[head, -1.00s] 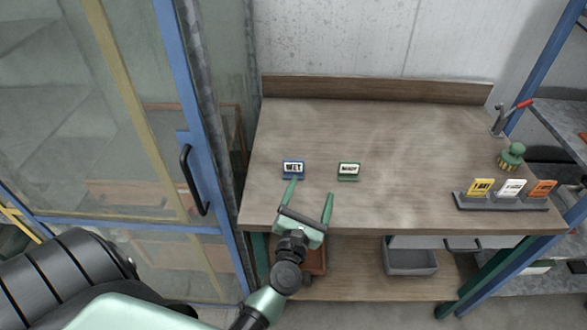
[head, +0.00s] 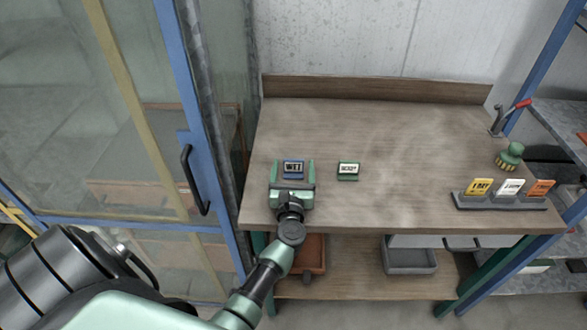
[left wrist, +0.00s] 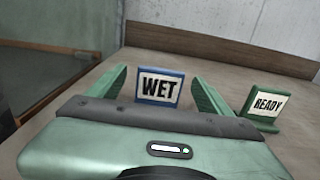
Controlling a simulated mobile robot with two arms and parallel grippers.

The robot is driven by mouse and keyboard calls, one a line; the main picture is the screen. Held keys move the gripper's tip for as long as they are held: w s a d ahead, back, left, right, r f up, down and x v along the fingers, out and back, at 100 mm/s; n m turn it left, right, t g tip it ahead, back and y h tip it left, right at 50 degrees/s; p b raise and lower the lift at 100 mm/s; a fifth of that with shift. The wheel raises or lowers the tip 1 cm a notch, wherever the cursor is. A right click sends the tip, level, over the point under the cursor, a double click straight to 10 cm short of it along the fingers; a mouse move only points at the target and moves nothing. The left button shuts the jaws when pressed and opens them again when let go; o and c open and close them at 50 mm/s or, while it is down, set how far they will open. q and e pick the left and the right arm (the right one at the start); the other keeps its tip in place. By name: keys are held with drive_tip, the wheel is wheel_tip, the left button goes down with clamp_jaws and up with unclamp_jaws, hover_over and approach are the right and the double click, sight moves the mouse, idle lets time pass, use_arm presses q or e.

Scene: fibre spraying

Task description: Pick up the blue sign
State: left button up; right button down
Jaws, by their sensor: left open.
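The blue sign (head: 293,168) with a white "WET" plate stands upright on the workbench (head: 400,140), near its left side. It also shows in the left wrist view (left wrist: 160,88). My left gripper (head: 292,172) is open, with one finger on either side of the blue sign. In the left wrist view my left gripper (left wrist: 160,95) shows a gap between each finger and the sign. The sign's lower part is partly hidden behind the gripper body. My right gripper is in neither view.
A green "READY" sign (head: 348,170) stands just right of the blue sign, also seen in the left wrist view (left wrist: 265,106). A dark rack (head: 500,205) of yellow, white and orange cards and a green knob-like object (head: 509,157) are at the right. A glass door (head: 150,120) stands left.

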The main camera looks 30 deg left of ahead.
use_arm(q)
drive_tip(key=shift+x, duration=1.1)
drive_tip(key=shift+s+d, duration=0.1)
drive_tip(key=shift+c, duration=0.3)
drive_tip(key=c, duration=1.4)
